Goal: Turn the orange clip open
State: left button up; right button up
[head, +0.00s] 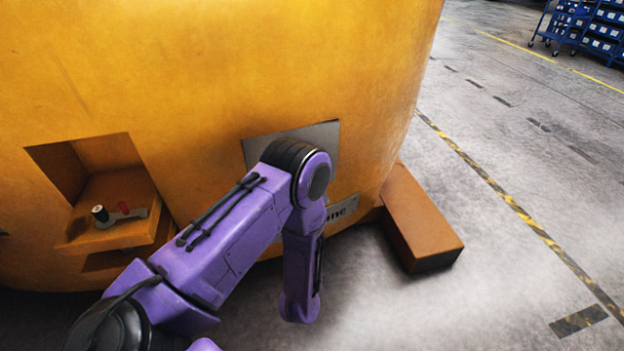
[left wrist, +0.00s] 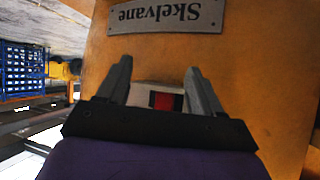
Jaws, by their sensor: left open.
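No orange clip can be made out clearly in either view. My left gripper (left wrist: 158,66) is open in the left wrist view, its two grey fingers apart in front of the orange casting (left wrist: 250,70). Between the fingers shows a pale block with a dark red and black patch (left wrist: 162,100); its lower part is hidden by the gripper body, and I cannot tell whether the fingers touch it. In the head view my purple left arm crosses the casting (head: 220,60), and its gripper is not visible there. My right gripper is in neither view.
A "Skelvane" nameplate (left wrist: 165,16) sits on the casting. An orange-brown block (head: 420,222) juts onto the floor. A blue rack (head: 600,30) stands far off.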

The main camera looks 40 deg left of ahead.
pick_arm(q)
jog(key=w+a+r+n+t+y+b, duration=0.15)
jog(key=w+r+y, duration=0.3)
jog(key=w, duration=0.45)
jog(key=w+a+r+n+t+y+b, duration=0.1)
jog(key=w+r+n+y, duration=0.15)
jog(key=w+r, duration=0.45)
jog(key=x, duration=1.1)
jog(key=shift+w+d+f+b, duration=0.25)
jog(key=shift+w+b, duration=0.1)
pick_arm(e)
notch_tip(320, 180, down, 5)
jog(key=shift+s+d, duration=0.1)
pick_arm(q)
jog(key=c, duration=1.1)
